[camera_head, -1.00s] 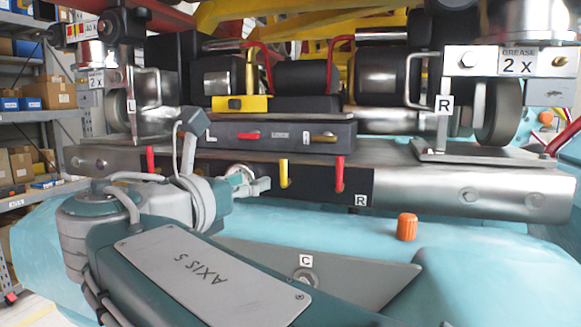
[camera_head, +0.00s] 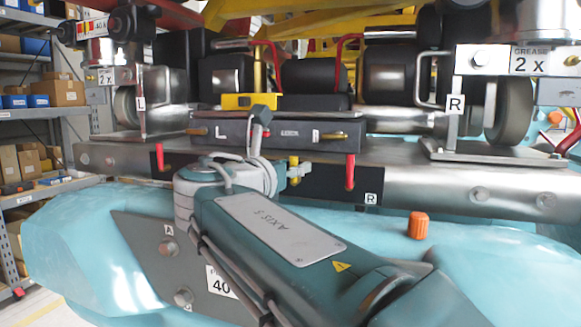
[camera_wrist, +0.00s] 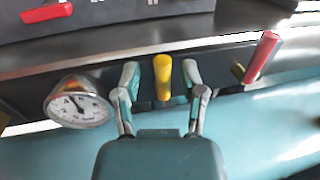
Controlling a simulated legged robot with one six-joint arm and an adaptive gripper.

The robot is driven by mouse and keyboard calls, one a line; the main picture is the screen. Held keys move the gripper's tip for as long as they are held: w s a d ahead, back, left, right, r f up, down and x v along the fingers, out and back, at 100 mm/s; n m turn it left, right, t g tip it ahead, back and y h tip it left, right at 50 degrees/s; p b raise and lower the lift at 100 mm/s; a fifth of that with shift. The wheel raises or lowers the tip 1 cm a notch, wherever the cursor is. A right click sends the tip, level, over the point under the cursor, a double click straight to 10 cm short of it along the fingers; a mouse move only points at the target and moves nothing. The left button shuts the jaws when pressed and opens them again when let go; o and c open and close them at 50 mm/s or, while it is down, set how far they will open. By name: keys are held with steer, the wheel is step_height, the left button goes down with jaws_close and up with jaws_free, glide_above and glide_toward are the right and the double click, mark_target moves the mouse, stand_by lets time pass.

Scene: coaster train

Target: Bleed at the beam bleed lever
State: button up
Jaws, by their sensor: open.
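A yellow lever (camera_wrist: 162,78) hangs on the dark front of the metal beam (camera_head: 490,190). In the wrist view it stands between the two fingers of my open gripper (camera_wrist: 161,75), with a gap visible on each side. In the head view the yellow lever (camera_head: 293,163) is partly hidden by my gripper (camera_head: 294,173). A red lever (camera_wrist: 262,57) is on the beam to the right, tilted in the wrist view. Another red lever (camera_head: 160,157) is on the beam's left part. I cannot tell the lever's depth between the fingers.
A round gauge (camera_wrist: 78,103) sits left of the gripper. A dark box (camera_head: 280,133) with red and yellow handles lies above the beam. An orange cap (camera_head: 418,225) stands on the teal body below. Shelves (camera_head: 40,135) with boxes stand at the left.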

mark_target(313, 186)
jaws_close()
steer(key=shift+s+d, duration=0.1)
steer(key=shift+m, duration=0.3)
steer(key=m, duration=0.1)
steer(key=d+m, duration=0.1)
steer(key=m, duration=0.1)
steer(key=shift+s+g+y, duration=0.15)
steer(key=shift+g+y, duration=0.15)
steer(key=m, duration=0.3)
steer(key=d+f+m+y, duration=0.1)
steer(key=m, duration=0.1)
steer(key=shift+s, duration=0.2)
steer(key=m, duration=0.2)
steer(key=f+m+y, duration=0.1)
steer(key=shift+s+d+m, duration=0.1)
steer(key=shift+d+m, duration=0.25)
steer(key=shift+m, duration=0.05)
steer(key=shift+f+m+y, duration=0.3)
steer(key=shift+m, duration=0.55)
steer(key=shift+f+m+y, duration=0.3)
steer(key=shift+m, duration=0.55)
steer(key=shift+f, duration=0.1)
